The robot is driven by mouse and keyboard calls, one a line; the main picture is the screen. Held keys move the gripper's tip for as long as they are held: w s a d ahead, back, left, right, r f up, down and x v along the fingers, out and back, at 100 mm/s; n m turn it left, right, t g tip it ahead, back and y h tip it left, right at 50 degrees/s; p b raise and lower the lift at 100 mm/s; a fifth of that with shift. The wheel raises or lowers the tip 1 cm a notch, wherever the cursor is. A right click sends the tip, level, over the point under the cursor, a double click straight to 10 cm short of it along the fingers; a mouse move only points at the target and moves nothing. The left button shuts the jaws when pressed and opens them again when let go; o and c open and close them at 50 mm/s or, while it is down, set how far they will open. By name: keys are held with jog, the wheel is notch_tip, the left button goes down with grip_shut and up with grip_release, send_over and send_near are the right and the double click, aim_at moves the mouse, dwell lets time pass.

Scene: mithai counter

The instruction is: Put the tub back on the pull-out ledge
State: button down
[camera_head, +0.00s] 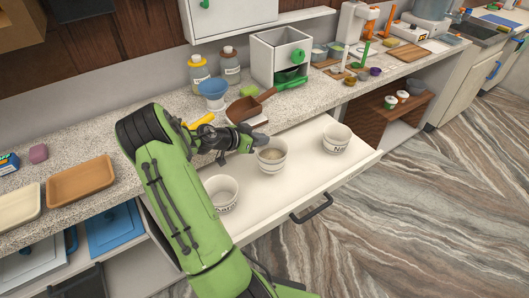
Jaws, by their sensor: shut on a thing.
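The pull-out ledge (310,185) is a white board drawn out from under the counter, with a dark handle at its front. My gripper (256,144) is over the ledge, shut on the rim of the middle white tub (271,160). That tub looks upright, with something pale inside. I cannot tell whether its base touches the ledge or is a little above it. A second white tub (222,192) stands to the left, partly behind my arm. A third white tub (336,139) stands to the right on the ledge. My fingertips are partly hidden.
The speckled counter (120,220) behind holds a brown scoop (247,106), a blue bowl (213,88), two bottles and a white box with an open green-handled drawer (281,55). A brown tray (81,182) lies at left. Bare ledge shows between the middle and right tubs.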

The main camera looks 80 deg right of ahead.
aim_at(261, 147)
jog(key=shift+f, duration=1.85)
jog(key=shift+f+b, duration=0.1)
jog(key=shift+b, duration=0.25)
jog(key=c, duration=1.2)
grip_release()
jog(key=shift+c, duration=0.2)
